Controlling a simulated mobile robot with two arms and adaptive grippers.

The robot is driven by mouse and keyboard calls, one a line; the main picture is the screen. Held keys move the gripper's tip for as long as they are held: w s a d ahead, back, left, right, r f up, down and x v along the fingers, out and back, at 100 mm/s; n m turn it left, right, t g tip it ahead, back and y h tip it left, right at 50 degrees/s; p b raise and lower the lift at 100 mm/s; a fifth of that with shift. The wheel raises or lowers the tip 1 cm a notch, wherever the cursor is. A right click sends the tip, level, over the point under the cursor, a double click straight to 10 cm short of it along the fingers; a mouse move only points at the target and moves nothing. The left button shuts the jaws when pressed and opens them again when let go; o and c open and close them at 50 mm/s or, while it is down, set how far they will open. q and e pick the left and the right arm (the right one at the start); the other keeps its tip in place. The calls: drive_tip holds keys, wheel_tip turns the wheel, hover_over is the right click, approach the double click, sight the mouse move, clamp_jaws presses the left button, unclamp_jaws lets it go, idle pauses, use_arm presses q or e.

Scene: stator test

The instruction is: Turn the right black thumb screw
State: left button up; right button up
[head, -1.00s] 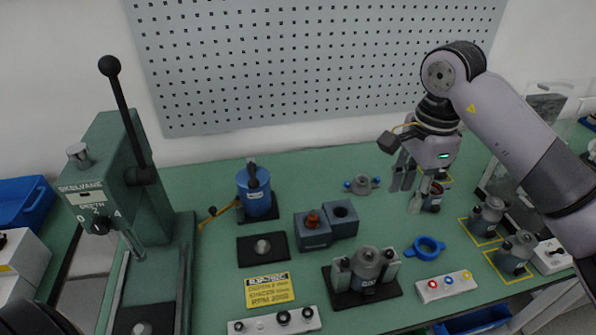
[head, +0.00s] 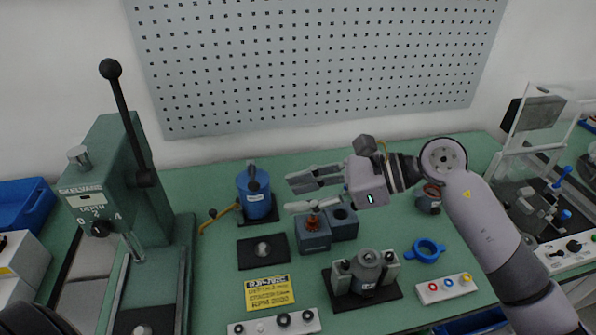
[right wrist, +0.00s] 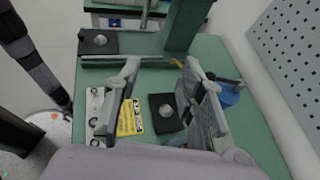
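In the head view a grey motor-like unit (head: 366,270) stands on a black base plate between two light grey clamp blocks. A small dark round part, possibly the right black thumb screw (head: 389,255), shows on the right block; its detail is too small to be sure. My right gripper (head: 290,195) is open and empty, with its fingers pointing left above the blue-grey blocks, behind and left of that unit. In the right wrist view the two fingers (right wrist: 160,65) stand apart with nothing between them. My left gripper is not in view.
Two blue-grey blocks (head: 313,240) lie below my right gripper, one with an orange-brown part. A blue cylinder (head: 257,196), black pad (head: 240,253), yellow sign (head: 269,292) and knob panel (head: 274,322) lie left. A blue ring (head: 426,250) and button box (head: 446,288) lie right.

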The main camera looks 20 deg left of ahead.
drive_tip(key=shift+a+r+m+t+y, duration=0.15)
drive_tip(key=shift+a+r+m+y, duration=0.1)
drive_tip(key=shift+r+m+y, duration=0.7)
drive_tip(key=shift+a+r+m+t+y, duration=0.2)
drive_tip(key=shift+r+m+y, duration=0.45)
drive_tip(key=shift+r+y, duration=0.5)
drive_tip(key=shift+f, duration=0.1)
